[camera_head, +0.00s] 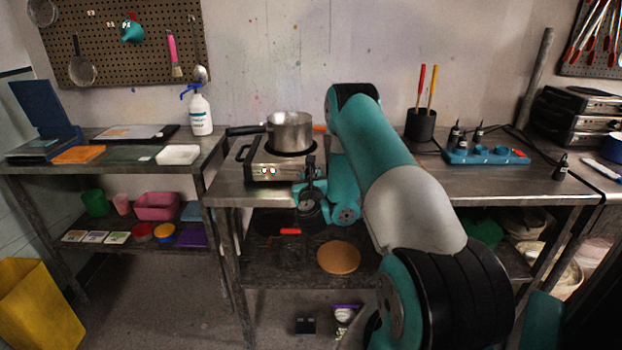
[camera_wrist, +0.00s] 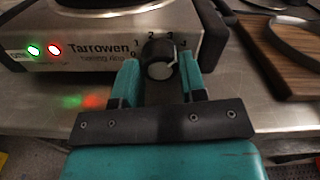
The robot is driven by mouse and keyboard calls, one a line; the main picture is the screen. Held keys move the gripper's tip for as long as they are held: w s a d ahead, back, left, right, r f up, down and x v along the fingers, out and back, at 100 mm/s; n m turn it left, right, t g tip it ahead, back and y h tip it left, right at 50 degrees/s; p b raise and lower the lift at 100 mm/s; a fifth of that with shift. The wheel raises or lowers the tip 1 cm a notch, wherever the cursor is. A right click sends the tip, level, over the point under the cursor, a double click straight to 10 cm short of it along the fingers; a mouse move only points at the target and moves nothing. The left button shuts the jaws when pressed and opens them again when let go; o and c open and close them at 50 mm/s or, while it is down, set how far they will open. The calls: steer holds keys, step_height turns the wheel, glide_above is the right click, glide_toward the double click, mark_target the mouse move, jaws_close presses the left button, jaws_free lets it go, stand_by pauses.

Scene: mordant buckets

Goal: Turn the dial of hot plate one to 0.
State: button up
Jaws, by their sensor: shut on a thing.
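A silver hot plate (camera_head: 250,169) with a steel pot (camera_head: 290,131) on its ring stands on the metal bench. In the wrist view, its front panel (camera_wrist: 100,50) reads "Tarrowen" and shows a lit green light and a lit red light. Its black dial (camera_wrist: 158,57) has a pale grey face, with numbers around it. I cannot tell which number the dial points to. My gripper (camera_wrist: 160,72) is shut on the dial, one teal finger on each side. In the head view, my gripper (camera_head: 312,176) is at the panel's right end and hides the dial.
The pot's black handle points left. A wooden board (camera_wrist: 275,55) lies right of the hot plate in the wrist view. A black cup (camera_head: 420,126) with two tools and a blue rack (camera_head: 485,156) with small bottles stand farther right. A shelf (camera_head: 270,262) lies below the bench.

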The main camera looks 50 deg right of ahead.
steer(key=n+p, duration=0.1)
steer(key=n, duration=0.3)
steer(key=shift+r+p, duration=0.1)
steer(key=shift+p, duration=0.25)
steer(key=n+p, duration=0.1)
steer(key=n, duration=0.3)
steer(key=n+p, duration=0.3)
steer(key=n, duration=0.7)
steer(key=n+p, duration=0.1)
steer(key=n, duration=0.1)
steer(key=shift+f+n, duration=0.2)
steer(key=shift+n, duration=0.2)
steer(key=n, duration=0.6)
steer(key=shift+a+f+p, duration=0.1)
steer(key=shift+f+p, duration=0.05)
steer(key=shift+p, duration=0.25)
steer(key=o, duration=0.9)
